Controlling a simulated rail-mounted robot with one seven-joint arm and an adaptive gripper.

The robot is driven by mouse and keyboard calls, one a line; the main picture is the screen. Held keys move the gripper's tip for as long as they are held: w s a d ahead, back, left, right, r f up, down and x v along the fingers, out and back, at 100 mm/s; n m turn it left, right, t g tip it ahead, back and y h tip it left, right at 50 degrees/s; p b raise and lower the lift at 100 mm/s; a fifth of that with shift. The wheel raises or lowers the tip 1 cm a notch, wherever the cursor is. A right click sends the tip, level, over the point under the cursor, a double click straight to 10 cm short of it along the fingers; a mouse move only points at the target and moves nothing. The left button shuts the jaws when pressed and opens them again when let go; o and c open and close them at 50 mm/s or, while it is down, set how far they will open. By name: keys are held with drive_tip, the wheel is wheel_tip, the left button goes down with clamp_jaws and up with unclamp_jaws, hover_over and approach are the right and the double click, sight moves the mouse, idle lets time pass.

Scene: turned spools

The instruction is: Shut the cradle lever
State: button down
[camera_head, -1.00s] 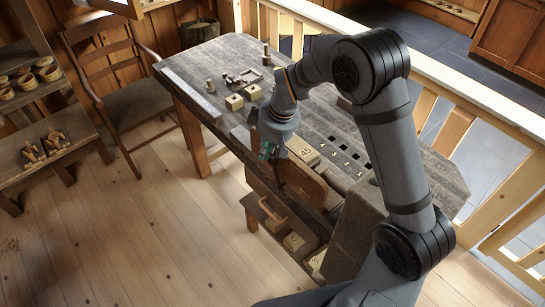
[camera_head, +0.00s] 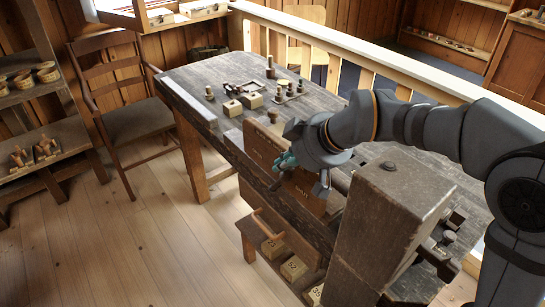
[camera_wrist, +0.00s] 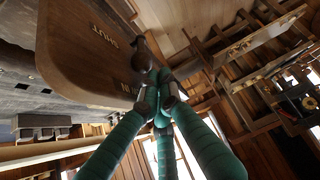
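A brown wooden panel (camera_wrist: 85,50) with the word SHUT and a second, partly hidden word fills the upper left of the wrist view. It also shows in the camera_head view (camera_head: 305,195), on the bench's front side. A dark knobbed lever-like part (camera_wrist: 145,58) stands at the panel's edge, just beyond my fingertips. My gripper (camera_wrist: 162,92) has teal fingers whose dark tips are close together at this part. Whether they touch or hold it cannot be told. In the camera_head view my gripper (camera_head: 284,163) is beside the panel, and the lever is not clearly seen.
The dark workbench (camera_head: 225,75) carries light wooden blocks (camera_head: 251,100) and several pegs. A large dark wooden post (camera_head: 385,215) stands close to the right of my gripper. A low shelf with numbered blocks (camera_head: 293,268) lies below. The floor at left is open; a chair (camera_head: 130,105) stands there.

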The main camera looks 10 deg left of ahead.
drive_tip(key=shift+s+d+f+b, duration=0.35)
drive_tip(key=shift+s+f, duration=0.05)
drive_tip(key=shift+f, duration=0.15)
wheel_tip(320, 180, up, 5)
drive_tip(key=w+a+p, duration=0.1)
drive_tip(key=a+p, duration=0.2)
drive_tip(key=s+d+r+b, duration=0.2)
drive_tip(key=s+d, duration=0.3)
drive_tip(key=d, duration=0.2)
drive_tip(key=shift+d+r, duration=0.35)
